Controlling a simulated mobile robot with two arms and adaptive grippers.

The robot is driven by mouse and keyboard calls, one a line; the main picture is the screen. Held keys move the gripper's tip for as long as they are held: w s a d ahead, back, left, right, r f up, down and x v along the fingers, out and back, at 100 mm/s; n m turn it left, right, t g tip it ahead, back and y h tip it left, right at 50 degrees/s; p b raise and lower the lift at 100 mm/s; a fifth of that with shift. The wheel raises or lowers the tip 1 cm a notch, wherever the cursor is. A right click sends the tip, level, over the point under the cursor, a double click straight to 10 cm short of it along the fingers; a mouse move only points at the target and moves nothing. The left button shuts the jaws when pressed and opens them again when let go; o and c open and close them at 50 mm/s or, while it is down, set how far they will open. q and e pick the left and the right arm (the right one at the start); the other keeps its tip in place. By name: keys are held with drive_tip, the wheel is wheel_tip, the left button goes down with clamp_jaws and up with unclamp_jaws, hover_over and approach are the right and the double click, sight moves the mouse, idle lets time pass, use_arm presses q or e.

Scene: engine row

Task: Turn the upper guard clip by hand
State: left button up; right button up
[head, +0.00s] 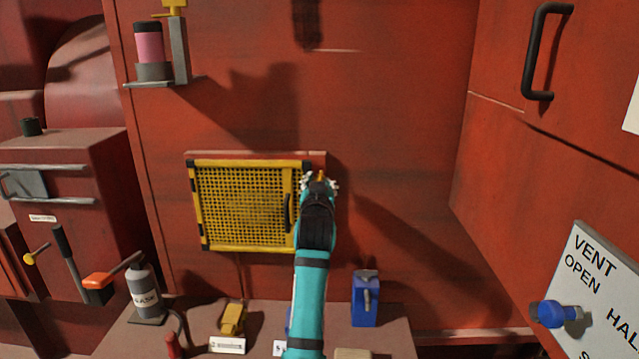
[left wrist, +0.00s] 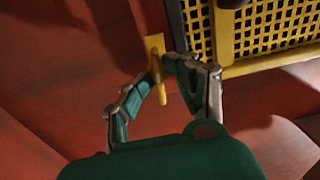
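The yellow mesh guard (head: 197,220) is on the red wall, framed in yellow with black hinges at its left and a black handle at its right. The upper guard clip (head: 321,175) is a small yellow piece by the guard's upper right corner. It also shows in the left wrist view (left wrist: 156,46), as a bar with a stem beside the guard frame. My left gripper (head: 320,184) is at the clip, with its fingers on both sides of the stem, seemingly touching it. My teal arm hides the guard's lower right corner. My right gripper is out of view.
A ledge below holds a yellow block (head: 232,319), a blue block (head: 366,300) and a grey flask (head: 145,290). A black handle (head: 536,60) and a vent sign (head: 600,290) with a blue knob (head: 549,314) are at the right. The wall right of the guard is clear.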

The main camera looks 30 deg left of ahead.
use_arm(q)
drive_tip(key=v, duration=0.7)
drive_tip(key=shift+r, duration=0.1)
